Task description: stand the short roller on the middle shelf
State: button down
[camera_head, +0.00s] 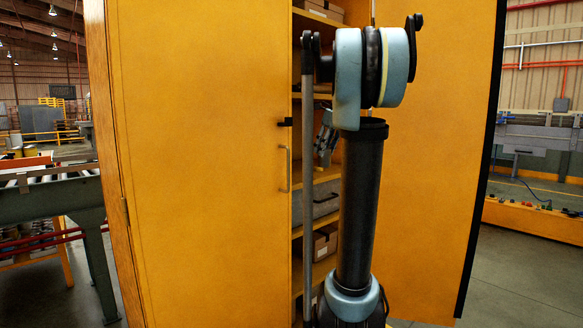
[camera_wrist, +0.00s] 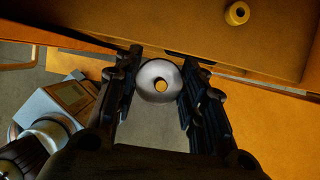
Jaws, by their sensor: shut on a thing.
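In the wrist view, my gripper (camera_wrist: 158,95) is shut on a pale grey-white roller (camera_wrist: 157,68), seen end-on as a round face with a central hole. A dark finger lies on each side of it. Its length is hidden, so I cannot tell how short it is. A brown shelf board (camera_wrist: 200,42) lies beyond the fingertips at the top. In the camera_head view, the cabinet's shelves show only as a narrow strip, including one shelf edge (camera_head: 328,174) partly behind my arm. I cannot tell which board is the middle shelf in the wrist view.
A small yellow ring-shaped piece (camera_wrist: 237,13) sits on the board at the top right. The yellow cabinet's left door (camera_head: 205,160) is closed; its right door (camera_head: 435,170) stands open. Boxes (camera_head: 325,242) occupy a lower shelf. A roller conveyor (camera_head: 45,187) stands at left.

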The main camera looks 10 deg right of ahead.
jog(key=w+a+f, duration=0.4)
jog(key=w, duration=0.1)
jog(key=w+a+f, duration=0.2)
jog(key=w, duration=0.1)
jog(key=shift+w+a, duration=0.1)
jog(key=shift+w, duration=0.05)
dwell(0.3)
jog(key=c, duration=1)
grip_release()
jog(key=shift+f, duration=0.1)
jog(key=v, duration=0.7)
jog(key=shift+r, duration=0.3)
